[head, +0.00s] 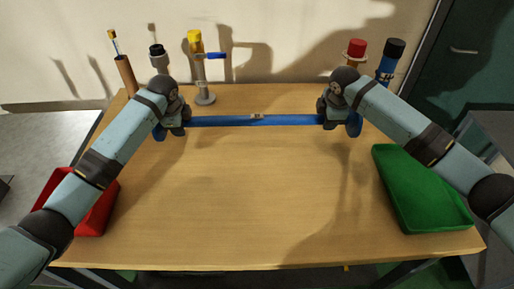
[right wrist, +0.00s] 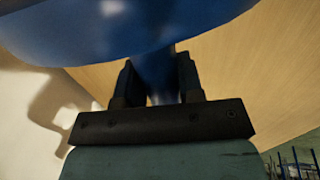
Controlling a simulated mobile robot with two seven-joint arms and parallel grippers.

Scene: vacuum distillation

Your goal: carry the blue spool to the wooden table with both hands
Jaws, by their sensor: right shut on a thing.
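The blue spool (head: 255,120) is a long, level blue bar with a small light-coloured piece at its middle and a blue end at each side. It spans the back part of the wooden table (head: 240,200) in the head view; I cannot tell its exact height. My right gripper (head: 334,120) is shut on the spool near its right end. In the right wrist view the fingers (right wrist: 157,85) close around a narrow blue part, under a wide blue flange (right wrist: 120,25). My left gripper (head: 175,128) is at the spool's left end; its fingers are hidden.
A red bin (head: 100,212) is at the table's left edge and a green bin (head: 420,190) at its right. Along the back stand a brown holder (head: 125,75), a black-topped item (head: 157,55), a yellow-topped stand (head: 203,80) and red-capped (head: 356,48) and black-capped (head: 393,50) items. The table's middle is clear.

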